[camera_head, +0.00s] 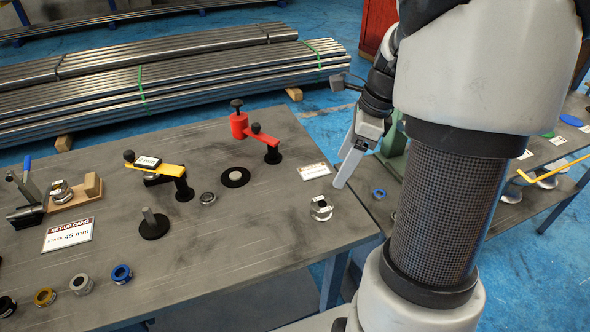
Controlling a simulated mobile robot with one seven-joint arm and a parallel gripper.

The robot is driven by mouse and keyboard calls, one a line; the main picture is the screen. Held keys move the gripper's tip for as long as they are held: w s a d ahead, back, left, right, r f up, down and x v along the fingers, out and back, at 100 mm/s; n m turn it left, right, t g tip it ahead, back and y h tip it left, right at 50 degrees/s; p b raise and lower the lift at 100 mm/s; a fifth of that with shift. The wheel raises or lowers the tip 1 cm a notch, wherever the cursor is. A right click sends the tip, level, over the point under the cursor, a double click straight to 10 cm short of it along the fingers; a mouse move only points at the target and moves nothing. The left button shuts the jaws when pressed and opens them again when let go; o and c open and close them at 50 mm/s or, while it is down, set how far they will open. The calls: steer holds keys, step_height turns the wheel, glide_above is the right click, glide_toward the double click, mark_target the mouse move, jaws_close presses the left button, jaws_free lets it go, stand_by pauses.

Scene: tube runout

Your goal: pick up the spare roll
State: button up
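Several small rolls lie on the grey workbench (250,225). A silver roll (321,208) stands alone near the bench's right edge, beside a white card (314,171). At the front left are a black roll (6,306), a gold roll (45,297), a silver roll (81,284) and a blue roll (121,274). No readable label marks any of them as the spare. My gripper (344,172) points down above the bench's right end, behind the lone silver roll and apart from it. It is seen from the side, so its opening is unclear. No held object shows.
A red arm (254,133) and a yellow arm (158,167) stand on the bench. A toggle clamp (28,195) and a set-up card reading 45 mm (68,235) are at the left. A second table (560,170) is at the right. Steel tubes (170,75) are stacked behind.

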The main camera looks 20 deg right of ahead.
steer(key=b, duration=0.2)
glide_above(322, 204)
steer(key=s, duration=0.2)
steer(key=f, duration=1)
steer(key=shift+s+f, duration=0.2)
steer(key=shift+w+d+b+x, duration=0.2)
steer(key=shift+b+x, duration=0.1)
steer(key=shift+x, duration=1.1)
steer(key=shift+w+d+b+x, duration=0.15)
steer(key=shift+b+x, duration=0.15)
steer(key=shift+x, duration=1.05)
steer(key=shift+s+r, duration=0.1)
steer(key=c, duration=1.6)
